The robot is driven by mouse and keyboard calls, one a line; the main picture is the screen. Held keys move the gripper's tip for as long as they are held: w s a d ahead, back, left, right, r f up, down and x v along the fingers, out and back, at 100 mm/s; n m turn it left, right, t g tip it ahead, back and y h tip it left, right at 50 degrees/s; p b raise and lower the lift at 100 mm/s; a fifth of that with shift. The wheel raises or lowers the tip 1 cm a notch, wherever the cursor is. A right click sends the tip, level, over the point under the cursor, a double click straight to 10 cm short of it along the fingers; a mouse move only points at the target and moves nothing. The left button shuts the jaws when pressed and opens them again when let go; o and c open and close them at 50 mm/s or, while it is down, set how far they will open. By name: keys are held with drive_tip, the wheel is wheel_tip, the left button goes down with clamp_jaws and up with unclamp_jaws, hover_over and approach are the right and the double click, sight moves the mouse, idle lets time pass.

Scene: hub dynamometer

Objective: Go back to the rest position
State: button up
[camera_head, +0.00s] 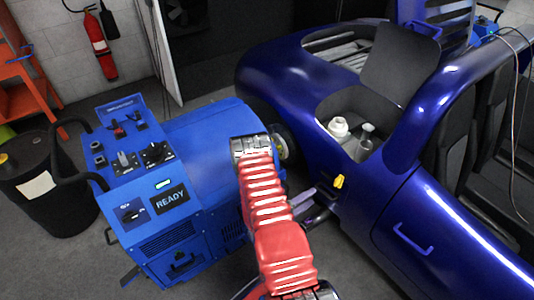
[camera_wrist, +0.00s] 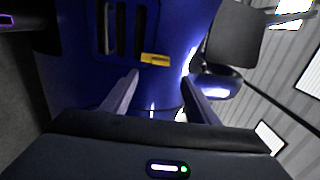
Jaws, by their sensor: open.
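My red-sleeved arm reaches out from the bottom of the head view. My gripper (camera_wrist: 161,76) shows its two fingers apart in the wrist view, with nothing between them. In the head view my gripper (camera_head: 318,200) is partly hidden by the arm and sits close to the side of the blue car (camera_head: 400,215). A yellow tab (camera_head: 339,181) on the car lies just beyond the fingers; the yellow tab also shows in the wrist view (camera_wrist: 155,59). I cannot tell how far the fingertips are from the car.
A blue dynamometer console (camera_head: 185,205) with a READY display stands left of my arm, close to the car's wheel (camera_head: 284,145). A black drum (camera_head: 35,185) stands at the far left. A fire extinguisher (camera_head: 99,45) hangs on the wall. The car body closes off the right side.

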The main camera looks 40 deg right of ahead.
idle(0.3)
drive_tip(key=s+a+f+m+g+y, duration=0.2)
drive_tip(key=s+a+m+g+y, duration=0.15)
drive_tip(key=s+m, duration=0.45)
drive_tip(key=s+a+r+m+g+y, duration=0.35)
drive_tip(key=r+m, duration=0.25)
drive_tip(key=m, duration=0.2)
drive_tip(key=w+a+r+m+t+y, duration=0.45)
drive_tip(key=a+r+m, duration=0.45)
drive_tip(key=a+r, duration=0.35)
drive_tip(key=w+a+r+m+t+y, duration=0.3)
drive_tip(key=w+a+r+m+y, duration=0.25)
drive_tip(key=a+r+m, duration=0.55)
drive_tip(key=a+r+t, duration=0.4)
drive_tip(key=a+r, duration=0.3)
drive_tip(key=r, duration=0.2)
drive_tip(key=s+a+r+n+t, duration=0.1)
drive_tip(key=a+r+t, duration=0.3)
drive_tip(key=a+r, duration=0.3)
wheel_tip(320, 180, up, 3)
drive_tip(key=shift+r+n+y, duration=0.1)
drive_tip(key=shift+n+y, duration=0.2)
drive_tip(key=shift+y, duration=0.1)
